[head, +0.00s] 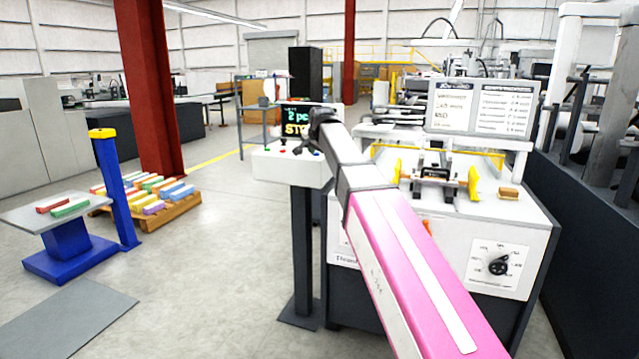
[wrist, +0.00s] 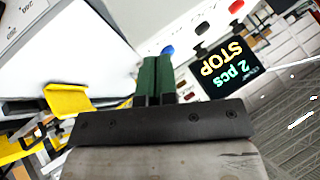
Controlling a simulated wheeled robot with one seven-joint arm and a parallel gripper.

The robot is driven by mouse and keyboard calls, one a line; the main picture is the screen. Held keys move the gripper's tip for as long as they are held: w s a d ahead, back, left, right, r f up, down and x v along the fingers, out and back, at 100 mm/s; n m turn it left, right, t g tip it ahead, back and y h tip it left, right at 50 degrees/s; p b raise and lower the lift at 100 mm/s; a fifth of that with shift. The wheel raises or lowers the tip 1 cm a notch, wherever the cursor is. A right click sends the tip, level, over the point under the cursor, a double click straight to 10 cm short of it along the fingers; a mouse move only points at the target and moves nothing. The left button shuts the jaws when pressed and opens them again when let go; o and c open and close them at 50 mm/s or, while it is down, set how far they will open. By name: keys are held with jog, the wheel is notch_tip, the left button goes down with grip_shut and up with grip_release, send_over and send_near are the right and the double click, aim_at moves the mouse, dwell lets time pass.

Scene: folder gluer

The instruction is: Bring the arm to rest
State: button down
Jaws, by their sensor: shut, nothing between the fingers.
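My arm, pink with a grey end, reaches up from the bottom right in the head view. My gripper (head: 318,122) is at its far end, in front of the control box (head: 291,168) on a dark post. In the wrist view my gripper (wrist: 156,62) shows two green fingers side by side, shut and empty. Beyond them are the control box's buttons and its screen (wrist: 228,69), which reads "2 pcs STOP". The gripper covers part of the box in the head view, and I cannot tell whether it touches it.
The white machine (head: 500,215) with yellow guides and a dial stands close on the right. A blue stand (head: 68,250) with a grey top is at left, by a pallet (head: 160,215) of coloured cartons. A red column (head: 150,90) rises behind. The floor between is clear.

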jog(key=s+d+f+n+g+h, duration=0.1)
jog(key=s+d+f, duration=0.2)
jog(key=f, duration=0.5)
jog(key=s+d+f+g, duration=0.15)
jog(key=d+f, duration=0.25)
jog(key=f, duration=0.4)
jog(key=s+d+f+n+g, duration=0.1)
jog(key=s+d+f, duration=0.3)
jog(key=s+f, duration=0.5)
jog(key=s+d+f+n+g, duration=0.2)
jog(key=s+d+f, duration=0.3)
jog(key=s+f, duration=0.5)
jog(key=s+d+f+n+g+h, duration=0.1)
jog(key=s+d+f+g, duration=0.2)
jog(key=s+f, duration=0.6)
notch_tip(320, 180, down, 2)
jog(key=shift+s+d, duration=0.3)
jog(key=shift+d, duration=0.85)
